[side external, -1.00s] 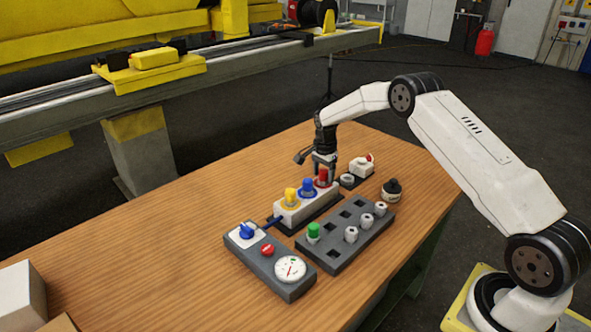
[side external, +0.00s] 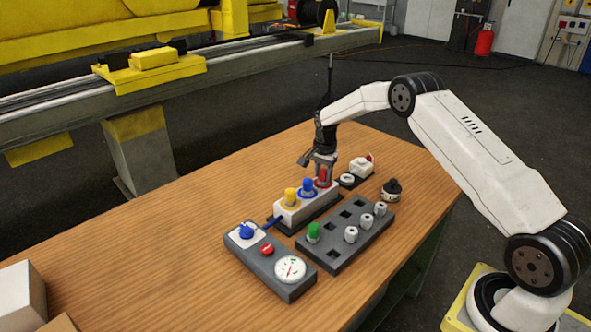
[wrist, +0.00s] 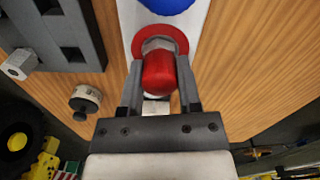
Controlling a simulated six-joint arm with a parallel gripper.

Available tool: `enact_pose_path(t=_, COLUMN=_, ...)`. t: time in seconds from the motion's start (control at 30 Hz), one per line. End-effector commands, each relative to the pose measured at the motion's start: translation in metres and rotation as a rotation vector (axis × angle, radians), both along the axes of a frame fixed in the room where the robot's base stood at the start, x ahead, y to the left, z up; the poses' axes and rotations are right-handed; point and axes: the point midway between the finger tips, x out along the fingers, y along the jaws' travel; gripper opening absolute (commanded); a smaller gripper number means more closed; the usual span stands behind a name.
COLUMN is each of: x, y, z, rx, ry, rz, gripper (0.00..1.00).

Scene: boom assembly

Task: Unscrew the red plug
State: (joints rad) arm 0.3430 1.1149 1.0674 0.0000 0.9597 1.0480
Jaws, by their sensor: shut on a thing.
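The red plug (wrist: 159,72) sits in its red ring at the end of the white block (side external: 290,215). My gripper (side external: 323,172) points down over that end of the block. In the wrist view my gripper (wrist: 160,85) has one finger on each side of the red plug and is shut on it. The plug looks upright in its port, and the fingers partly hide it in the side view. The blue plug (side external: 307,186) and yellow plug (side external: 291,196) stand in a row beside it on the same block.
A dark grey holder (side external: 330,262) with a green plug (side external: 313,232), several white fittings and empty square holes lies in front. A panel (side external: 262,272) with a blue knob and gauge is at left. A black-topped piece (side external: 391,189) stands to the right.

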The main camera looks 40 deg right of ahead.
Motion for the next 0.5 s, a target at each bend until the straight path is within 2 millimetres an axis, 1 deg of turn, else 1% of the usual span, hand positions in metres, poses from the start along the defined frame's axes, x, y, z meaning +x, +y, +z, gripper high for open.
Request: enact_pose_path(t=0.5, x=0.0003, y=-0.0001, z=0.0015, rx=-0.001, ry=-0.001, rz=0.398, gripper=0.0)
